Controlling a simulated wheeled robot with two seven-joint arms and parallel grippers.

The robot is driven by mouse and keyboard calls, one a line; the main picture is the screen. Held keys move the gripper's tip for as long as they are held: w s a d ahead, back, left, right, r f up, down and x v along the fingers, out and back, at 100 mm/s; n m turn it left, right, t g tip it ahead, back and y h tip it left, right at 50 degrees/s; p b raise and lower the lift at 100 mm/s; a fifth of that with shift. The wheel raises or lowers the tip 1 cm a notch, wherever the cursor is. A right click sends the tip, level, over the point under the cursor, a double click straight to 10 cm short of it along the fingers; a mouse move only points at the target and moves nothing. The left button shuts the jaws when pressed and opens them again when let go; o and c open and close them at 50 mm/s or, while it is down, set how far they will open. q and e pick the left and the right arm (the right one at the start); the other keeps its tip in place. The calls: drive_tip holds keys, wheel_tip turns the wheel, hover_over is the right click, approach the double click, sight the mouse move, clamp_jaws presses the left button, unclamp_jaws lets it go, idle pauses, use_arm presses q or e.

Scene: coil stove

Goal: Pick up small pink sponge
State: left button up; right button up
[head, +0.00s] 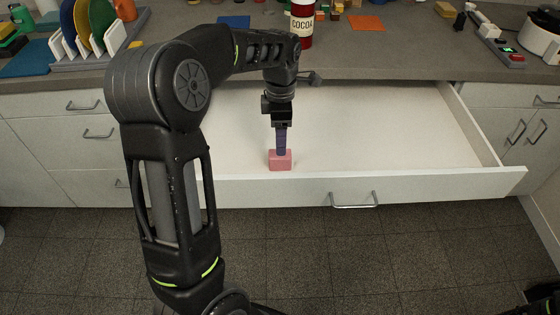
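The small pink sponge (280,162) sits inside the open drawer, close to the drawer's front wall and left of its handle. My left gripper (281,151) points straight down from above, and its purple fingers reach the top of the sponge. The fingers show edge-on as one narrow strip, so I cannot tell whether they are open or shut on the sponge. The sponge's upper middle is hidden behind the fingertips. My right gripper is not in view; only a dark part shows in the bottom right corner.
The white drawer (400,125) is pulled out and otherwise looks empty, though my arm hides its left part. Its front wall (430,184) stands close to the sponge. The grey counter (375,62) behind holds a red cocoa canister (302,22) and a dish rack (90,50).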

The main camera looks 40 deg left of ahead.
sight(280, 160)
use_arm(q)
drive_tip(key=shift+f, duration=1.3)
drive_tip(key=shift+s+f+p, duration=0.2)
drive_tip(key=shift+f+p, duration=0.1)
drive_tip(key=shift+f, duration=2.3)
drive_tip(key=shift+d, duration=0.1)
clamp_jaws()
